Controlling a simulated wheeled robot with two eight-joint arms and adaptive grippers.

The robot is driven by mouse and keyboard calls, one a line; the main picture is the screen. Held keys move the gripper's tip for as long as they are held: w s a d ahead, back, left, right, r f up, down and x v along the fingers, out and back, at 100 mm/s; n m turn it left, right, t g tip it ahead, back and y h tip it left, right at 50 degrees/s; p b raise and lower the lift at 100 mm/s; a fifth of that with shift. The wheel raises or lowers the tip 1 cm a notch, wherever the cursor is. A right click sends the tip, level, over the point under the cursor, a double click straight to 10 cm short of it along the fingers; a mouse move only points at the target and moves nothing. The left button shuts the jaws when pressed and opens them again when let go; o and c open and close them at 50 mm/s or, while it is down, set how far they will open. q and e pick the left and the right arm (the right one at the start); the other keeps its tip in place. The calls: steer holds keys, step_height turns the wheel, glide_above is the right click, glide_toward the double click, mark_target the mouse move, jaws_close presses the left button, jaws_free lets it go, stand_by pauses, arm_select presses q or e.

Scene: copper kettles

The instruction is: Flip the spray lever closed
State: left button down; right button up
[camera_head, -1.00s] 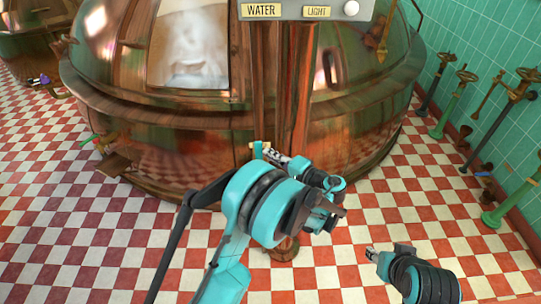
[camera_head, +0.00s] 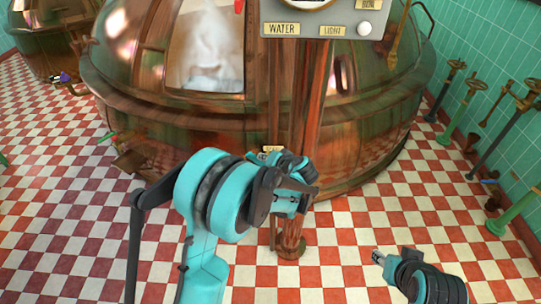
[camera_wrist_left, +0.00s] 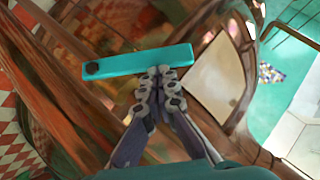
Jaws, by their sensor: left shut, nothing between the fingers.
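A flat teal lever (camera_wrist_left: 130,62) with a dark pivot bolt at its left end lies across the left wrist view. I take it for the spray lever. My left gripper (camera_wrist_left: 160,78) is shut and empty, its fingertips at the lever's lower edge near the right half; I cannot tell whether they touch. In the head view my left arm hides the lever and the fingertips, in front of the copper post (camera_head: 305,100). My right gripper (camera_head: 378,257) is low at the right, over the floor, away from the post; its fingers are too small to judge.
A grey panel (camera_head: 318,20) with WATER and LIGHT labels tops the post. A large copper kettle (camera_head: 200,115) with a window stands behind it. Valve pipes (camera_head: 515,212) line the teal wall at right. Checkered floor (camera_head: 400,200) is clear between them.

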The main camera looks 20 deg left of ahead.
arm_select(q)
steer(key=s+a+f+n+t+h+b, duration=0.1)
steer(key=a+f+n+h, duration=0.2)
steer(key=a+f+h, duration=0.2)
steer(key=shift+s+b, duration=0.15)
steer(key=shift+b, duration=0.2)
stand_by(0.7)
steer(key=s+d+r+p, duration=0.2)
steer(key=s+r+p, duration=0.4)
steer(key=r, duration=0.5)
steer(key=shift+s, duration=0.45)
steer(key=shift+r, duration=0.1)
